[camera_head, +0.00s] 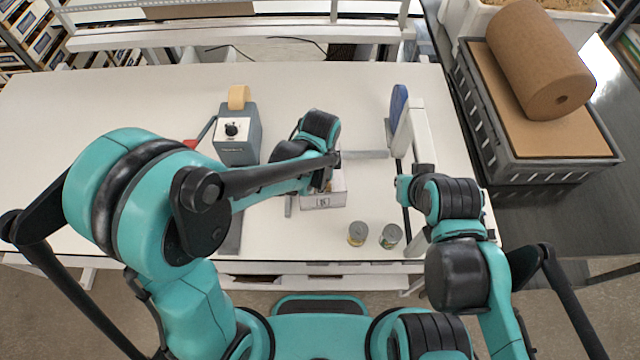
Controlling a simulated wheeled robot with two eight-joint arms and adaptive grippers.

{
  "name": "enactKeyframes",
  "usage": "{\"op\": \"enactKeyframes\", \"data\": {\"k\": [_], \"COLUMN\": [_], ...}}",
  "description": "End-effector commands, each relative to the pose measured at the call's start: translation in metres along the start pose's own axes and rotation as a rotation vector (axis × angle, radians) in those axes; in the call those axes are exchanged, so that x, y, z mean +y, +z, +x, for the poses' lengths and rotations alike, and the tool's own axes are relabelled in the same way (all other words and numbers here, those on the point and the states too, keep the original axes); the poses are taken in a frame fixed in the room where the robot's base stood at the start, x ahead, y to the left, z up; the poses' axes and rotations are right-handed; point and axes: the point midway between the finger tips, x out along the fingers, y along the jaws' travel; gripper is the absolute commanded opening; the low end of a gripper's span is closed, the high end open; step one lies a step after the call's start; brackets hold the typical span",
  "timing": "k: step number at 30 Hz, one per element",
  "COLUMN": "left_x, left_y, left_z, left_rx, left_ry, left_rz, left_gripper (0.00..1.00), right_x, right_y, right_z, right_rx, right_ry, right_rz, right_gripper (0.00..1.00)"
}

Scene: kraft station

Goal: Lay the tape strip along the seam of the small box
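The small box (323,201) is pale, with a dark printed mark on its front face, and sits on the white table near the middle. My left gripper (318,178) is over the box, mostly hidden by my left forearm, which also covers much of the box top and the seam. I cannot see whether it touches the box or holds anything. I cannot make out a tape strip. A grey tape dispenser (236,148) with a tan roll (238,96) stands left of the box. My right gripper (407,190) is right of the box, apart from it, with its fingers unclear.
Two small cans (357,234) (390,236) stand near the front edge. A white upright (420,132) with a blue disc (398,104) stands at the right. A crate (500,140) holding a kraft roll (540,60) is beyond it. The table's back left is clear.

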Motion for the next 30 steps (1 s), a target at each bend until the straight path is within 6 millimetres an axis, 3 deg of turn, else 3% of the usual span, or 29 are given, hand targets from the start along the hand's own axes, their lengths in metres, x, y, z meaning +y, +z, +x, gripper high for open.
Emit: {"op": "enactKeyframes", "data": {"k": [30], "left_x": [0.0003], "left_y": [-0.0001], "left_z": [0.0086], "left_rx": [0.000], "left_ry": [0.000], "left_rz": [0.000], "left_gripper": [0.00], "right_x": [0.0000], "right_y": [0.0049], "right_z": [0.0069], "right_rx": [0.000], "right_ry": [0.000], "right_rz": [0.000], "right_gripper": [0.00]}}
